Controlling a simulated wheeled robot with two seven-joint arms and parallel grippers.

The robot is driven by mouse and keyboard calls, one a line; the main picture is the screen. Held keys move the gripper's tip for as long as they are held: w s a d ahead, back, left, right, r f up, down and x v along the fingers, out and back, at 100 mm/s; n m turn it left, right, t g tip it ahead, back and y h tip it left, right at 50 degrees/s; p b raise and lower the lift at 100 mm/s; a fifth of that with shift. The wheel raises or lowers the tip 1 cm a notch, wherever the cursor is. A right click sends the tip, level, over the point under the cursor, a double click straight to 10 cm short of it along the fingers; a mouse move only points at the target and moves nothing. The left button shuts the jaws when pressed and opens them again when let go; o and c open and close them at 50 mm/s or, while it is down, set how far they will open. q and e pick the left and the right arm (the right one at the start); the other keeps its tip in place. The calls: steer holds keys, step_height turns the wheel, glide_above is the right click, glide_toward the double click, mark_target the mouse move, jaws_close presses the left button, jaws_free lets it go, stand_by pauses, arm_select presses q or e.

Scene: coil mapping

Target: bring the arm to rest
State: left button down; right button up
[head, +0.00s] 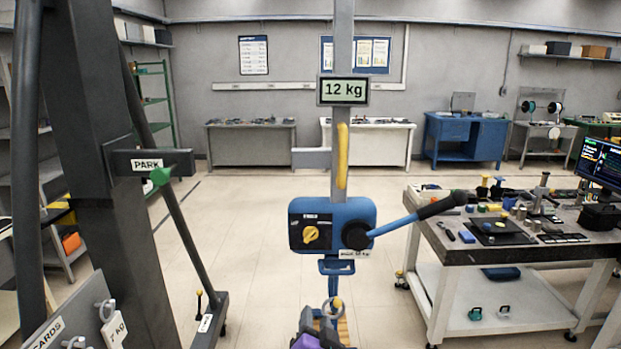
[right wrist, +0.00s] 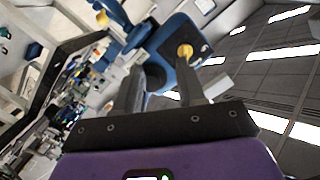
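My right gripper (head: 320,338) is at the bottom middle of the head view, its purple body partly cut off by the edge. In the right wrist view its two dark fingers (right wrist: 158,85) stand apart, with nothing visible held between them. In the head view it is below a blue control box (head: 333,226) on a grey upright. The box has a yellow knob (head: 311,235) and a blue lever with a black handle (head: 440,205) reaching up to the right. My left gripper is not in view.
A dark post with a PARK bracket (head: 148,163) stands at left. A 12 kg display (head: 343,90) is above the box. A cluttered workbench (head: 455,255) with a monitor (head: 601,163) is at right. Open floor lies behind.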

steer(key=s+d+f+n+g+y, duration=0.1)
steer(key=s+d+f+n+g, duration=0.2)
steer(key=f, duration=1.1)
steer(key=d+f+g, duration=0.3)
steer(key=f+g, duration=0.1)
steer(key=f, duration=1)
steer(key=s+d+f+g+y, duration=0.1)
steer(key=s+f+g, duration=0.3)
steer(key=s+f, duration=0.4)
steer(key=s+d+f+g+y, duration=0.1)
steer(key=s+f+g, duration=0.4)
steer(key=s+f, duration=0.4)
steer(key=s, duration=0.5)
steer(key=shift+d+f+n+y, duration=0.2)
steer(key=shift+d+n+y, duration=0.1)
steer(key=shift+n, duration=0.1)
